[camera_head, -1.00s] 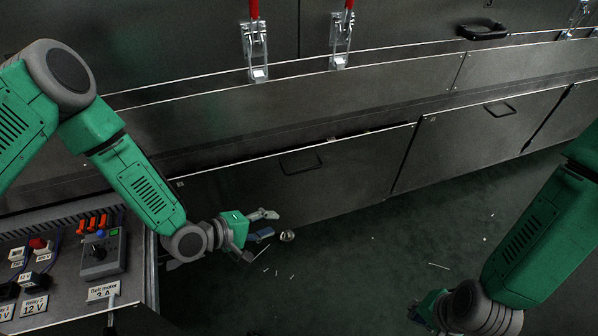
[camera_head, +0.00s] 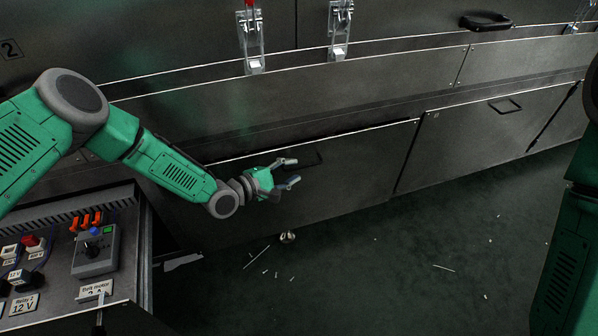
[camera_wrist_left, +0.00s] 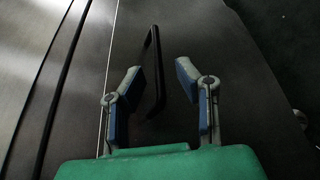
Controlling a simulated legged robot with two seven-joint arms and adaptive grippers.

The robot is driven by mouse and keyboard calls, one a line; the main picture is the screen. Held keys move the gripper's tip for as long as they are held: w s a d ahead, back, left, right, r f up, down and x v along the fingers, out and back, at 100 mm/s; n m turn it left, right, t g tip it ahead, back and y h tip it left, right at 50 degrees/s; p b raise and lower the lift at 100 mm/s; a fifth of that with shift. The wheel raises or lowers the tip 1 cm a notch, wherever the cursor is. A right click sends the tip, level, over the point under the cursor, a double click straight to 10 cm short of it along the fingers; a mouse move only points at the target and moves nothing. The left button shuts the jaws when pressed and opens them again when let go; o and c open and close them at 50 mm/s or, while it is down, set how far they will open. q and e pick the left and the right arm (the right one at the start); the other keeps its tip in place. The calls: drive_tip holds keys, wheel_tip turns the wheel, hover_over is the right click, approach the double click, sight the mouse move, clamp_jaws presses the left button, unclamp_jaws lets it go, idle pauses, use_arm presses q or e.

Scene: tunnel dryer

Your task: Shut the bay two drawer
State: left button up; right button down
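The drawer (camera_head: 355,180) is a wide dark metal front low on the machine. A bright edge and a dark strip run along its top; I cannot tell how far it stands out. Its black bar handle (camera_head: 311,158) is partly behind my left gripper (camera_head: 291,171), which is at the drawer front with fingers apart. In the left wrist view the handle (camera_wrist_left: 154,70) shows between the two spread fingers (camera_wrist_left: 160,76), with space visible on both sides.
A control box (camera_head: 95,251) with switches and labels stands on a grey console (camera_head: 120,210) at lower left, below my left arm. A similar front (camera_head: 470,145) with a handle is to the right. Small white scraps lie on the dark green floor (camera_head: 380,280).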

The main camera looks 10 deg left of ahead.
use_arm(q)
drive_tip(key=shift+x, duration=1.1)
drive_tip(key=shift+w+d+b, duration=0.15)
drive_tip(key=shift+w+b, duration=0.1)
drive_tip(key=shift+b, duration=0.05)
clamp_jaws()
